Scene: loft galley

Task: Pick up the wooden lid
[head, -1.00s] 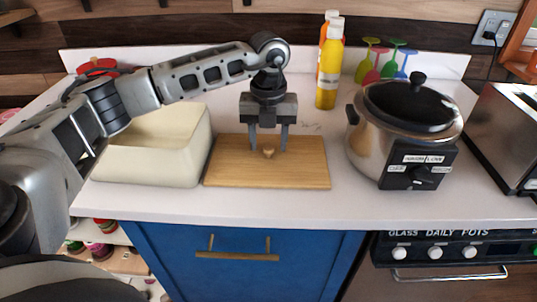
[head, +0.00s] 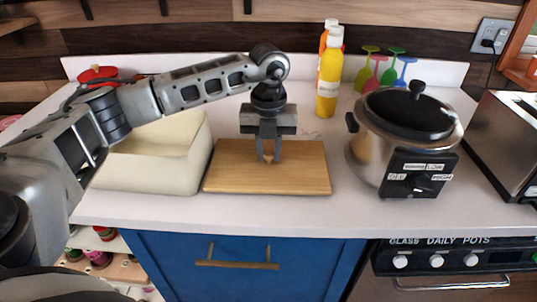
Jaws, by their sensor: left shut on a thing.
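The wooden lid (head: 305,172) is a light brown rectangular board with a small knob (head: 268,160) near its middle. It lies flat on the white counter, between the cream box and the slow cooker. My left gripper (head: 269,158) points down over the lid's middle. Its two fingers are closed on the knob, which they mostly hide. I cannot see any gap under the lid. My right gripper is not in view.
A cream open box (head: 150,165) stands close to the lid's left side. A slow cooker (head: 404,140) stands to the right, with a toaster (head: 507,140) beyond it. The counter front (head: 270,215) is clear.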

